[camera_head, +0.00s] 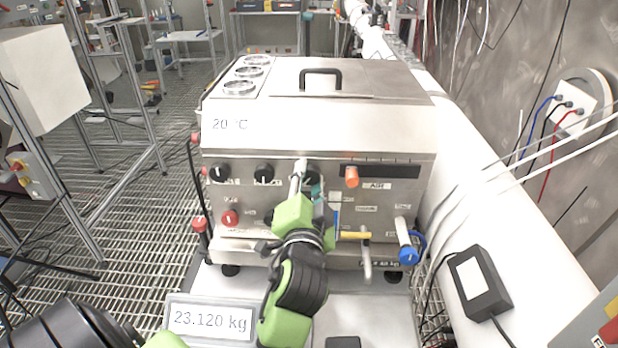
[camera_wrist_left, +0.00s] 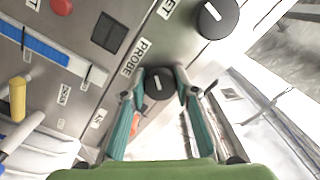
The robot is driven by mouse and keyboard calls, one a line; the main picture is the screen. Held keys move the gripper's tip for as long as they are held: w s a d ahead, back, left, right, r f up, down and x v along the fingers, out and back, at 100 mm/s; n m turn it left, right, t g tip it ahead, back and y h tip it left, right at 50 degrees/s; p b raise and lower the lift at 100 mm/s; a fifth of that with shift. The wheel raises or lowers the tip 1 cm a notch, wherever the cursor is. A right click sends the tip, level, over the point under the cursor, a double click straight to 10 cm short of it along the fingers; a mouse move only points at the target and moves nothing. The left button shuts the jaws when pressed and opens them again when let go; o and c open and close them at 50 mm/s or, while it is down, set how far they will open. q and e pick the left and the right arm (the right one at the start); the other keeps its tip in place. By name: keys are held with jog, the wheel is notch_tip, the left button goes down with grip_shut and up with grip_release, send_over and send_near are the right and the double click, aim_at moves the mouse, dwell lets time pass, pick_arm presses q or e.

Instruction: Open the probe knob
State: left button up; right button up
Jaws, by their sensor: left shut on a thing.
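The probe knob (camera_wrist_left: 158,83) is a round black knob with a white pointer mark, beside the printed word PROBE on the steel panel in the left wrist view. My left gripper (camera_wrist_left: 158,86) has its two teal fingers on either side of the knob and is shut on it. In the head view the green left gripper (camera_head: 310,187) reaches up to the front panel of the steel machine (camera_head: 320,125). It hides most of the knob there. My right gripper is not in view.
Other black knobs (camera_head: 263,174), a red knob (camera_head: 230,217) and an orange knob (camera_head: 352,177) sit close by on the panel. A yellow-handled valve (camera_head: 354,235) and a blue-handled valve (camera_head: 408,254) stick out at lower right. A scale display (camera_head: 211,320) stands in front.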

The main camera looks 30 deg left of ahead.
aim_at(309, 169)
pick_arm(q)
jog(key=shift+f, duration=0.2)
jog(key=o, duration=1.1)
jog(key=shift+r, duration=0.1)
jog(key=shift+r, duration=0.15)
jog(key=r, duration=0.9)
jog(key=shift+s+a+r, duration=0.1)
jog(key=shift+s+r, duration=0.1)
jog(key=shift+r, duration=0.15)
jog(key=shift+w, duration=0.15)
